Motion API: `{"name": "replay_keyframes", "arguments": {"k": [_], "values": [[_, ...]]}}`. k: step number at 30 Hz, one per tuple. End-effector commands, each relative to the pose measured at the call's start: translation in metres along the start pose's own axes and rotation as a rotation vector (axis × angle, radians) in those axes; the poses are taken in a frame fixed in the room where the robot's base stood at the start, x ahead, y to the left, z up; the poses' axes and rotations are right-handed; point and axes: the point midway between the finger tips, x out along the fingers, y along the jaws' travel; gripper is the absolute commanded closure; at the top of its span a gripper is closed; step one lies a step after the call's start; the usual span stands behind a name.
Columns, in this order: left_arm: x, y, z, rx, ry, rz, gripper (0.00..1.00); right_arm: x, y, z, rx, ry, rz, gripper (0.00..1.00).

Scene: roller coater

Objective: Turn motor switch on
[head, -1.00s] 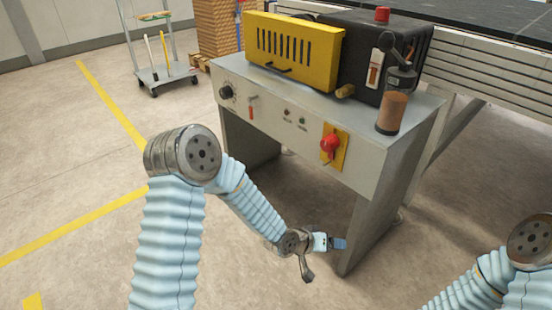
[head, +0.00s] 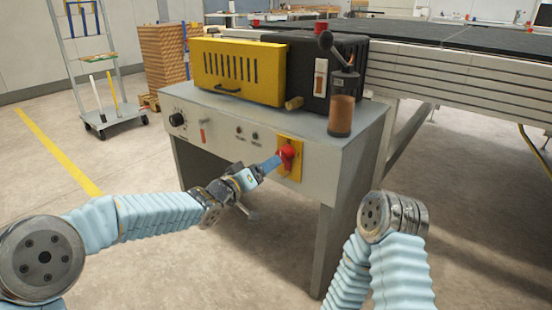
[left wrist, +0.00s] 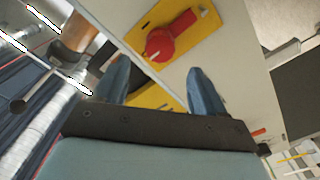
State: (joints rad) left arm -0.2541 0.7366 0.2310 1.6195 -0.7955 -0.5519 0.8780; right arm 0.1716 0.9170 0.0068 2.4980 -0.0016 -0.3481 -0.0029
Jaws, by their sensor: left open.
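A red rotary switch (head: 286,155) sits on a yellow plate (head: 296,172) at the right end of the machine's grey front panel. In the left wrist view the red switch (left wrist: 165,45) shows its bar-shaped handle running diagonally on the yellow plate (left wrist: 205,20). My left gripper (head: 274,163) reaches up to the switch from the left. Its blue fingers (left wrist: 158,82) are spread and empty in the left wrist view, with the switch ahead of the gap between them. Contact with the switch cannot be told. My right arm shows at lower right, but its gripper is out of view.
A black dial (head: 177,120), a small red-tipped lever (head: 203,133) and two small buttons are on the same panel. A yellow vented cover (head: 238,72) and a brown-filled cylinder (head: 342,105) stand on top. A wheeled cart (head: 100,110) is at far left. The floor in front is free.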

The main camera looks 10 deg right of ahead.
Motion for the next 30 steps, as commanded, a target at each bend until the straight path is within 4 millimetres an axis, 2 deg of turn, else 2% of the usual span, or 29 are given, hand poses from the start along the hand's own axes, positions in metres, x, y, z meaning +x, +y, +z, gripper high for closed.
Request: {"name": "replay_keyframes", "arguments": {"k": [3,9,14,22,30], "values": [[0.028,0.001,0.001,0.001,-0.001,0.001,0.29,-0.002,-0.001,0.000,0.000,0.000,0.000,1.00],[0.059,0.000,0.000,0.000,-0.001,0.000,0.29,-0.004,-0.001,0.000,0.000,0.001,0.001,1.00],[0.069,-0.001,0.000,0.000,0.000,-0.002,0.29,-0.005,-0.001,0.000,0.000,0.002,0.001,1.00],[0.070,-0.001,0.000,0.000,-0.001,-0.002,0.29,-0.005,-0.001,0.000,0.000,0.002,0.001,1.00],[0.070,-0.001,0.000,0.000,0.000,-0.002,0.70,-0.005,-0.001,0.000,0.000,0.001,0.001,1.00]]}}
